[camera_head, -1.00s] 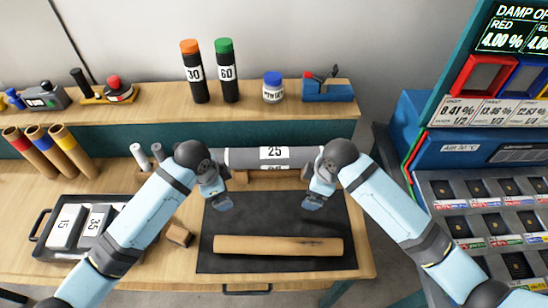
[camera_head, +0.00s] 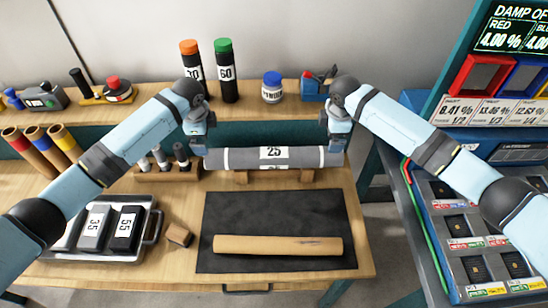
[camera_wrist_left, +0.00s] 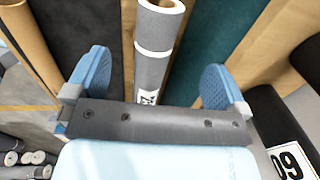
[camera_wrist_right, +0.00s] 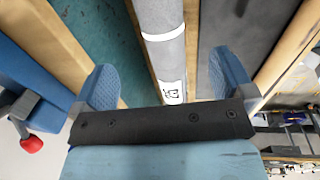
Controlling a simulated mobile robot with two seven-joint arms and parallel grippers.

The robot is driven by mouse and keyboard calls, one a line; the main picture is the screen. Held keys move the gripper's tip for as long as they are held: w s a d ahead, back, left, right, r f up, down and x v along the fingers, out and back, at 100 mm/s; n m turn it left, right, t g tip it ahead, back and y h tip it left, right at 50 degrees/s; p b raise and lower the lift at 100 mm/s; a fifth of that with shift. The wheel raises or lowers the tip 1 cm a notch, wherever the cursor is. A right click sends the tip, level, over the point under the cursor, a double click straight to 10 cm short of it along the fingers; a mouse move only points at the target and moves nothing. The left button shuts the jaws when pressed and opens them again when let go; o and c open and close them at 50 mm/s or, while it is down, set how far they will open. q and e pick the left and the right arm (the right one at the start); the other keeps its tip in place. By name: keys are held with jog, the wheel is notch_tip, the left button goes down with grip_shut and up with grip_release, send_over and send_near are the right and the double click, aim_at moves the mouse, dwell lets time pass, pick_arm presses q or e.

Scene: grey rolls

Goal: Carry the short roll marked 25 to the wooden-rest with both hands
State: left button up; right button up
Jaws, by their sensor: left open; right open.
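The short grey roll marked 25 (camera_head: 245,158) lies level across the wooden-rest (camera_head: 240,177), whose blocks show beneath it. My left gripper (camera_head: 202,140) is at the roll's left end and my right gripper (camera_head: 338,143) is at its right end. Both are open. In the left wrist view the roll (camera_wrist_left: 154,65) runs between the spread blue fingers (camera_wrist_left: 153,82). In the right wrist view the roll (camera_wrist_right: 165,50) likewise passes between the open fingers (camera_wrist_right: 162,82).
A dark mat (camera_head: 280,213) with a wooden rolling pin (camera_head: 278,246) lies in front of the rest. Bottles (camera_head: 226,72) stand on the shelf behind.

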aim_at(212, 159)
pick_arm(q)
jog(key=f, duration=0.4)
jog(key=w+f, duration=0.1)
jog(key=f, duration=0.8)
jog(key=shift+w+f, duration=0.1)
jog(key=shift+w, duration=0.25)
pick_arm(e)
jog(key=f, duration=0.4)
jog(key=w+f, duration=0.1)
jog(key=f, duration=0.8)
jog(key=shift+w+f, duration=0.1)
jog(key=shift+w, duration=0.25)
pick_arm(q)
jog(key=c, duration=1.4)
pick_arm(e)
jog(key=c, duration=1.4)
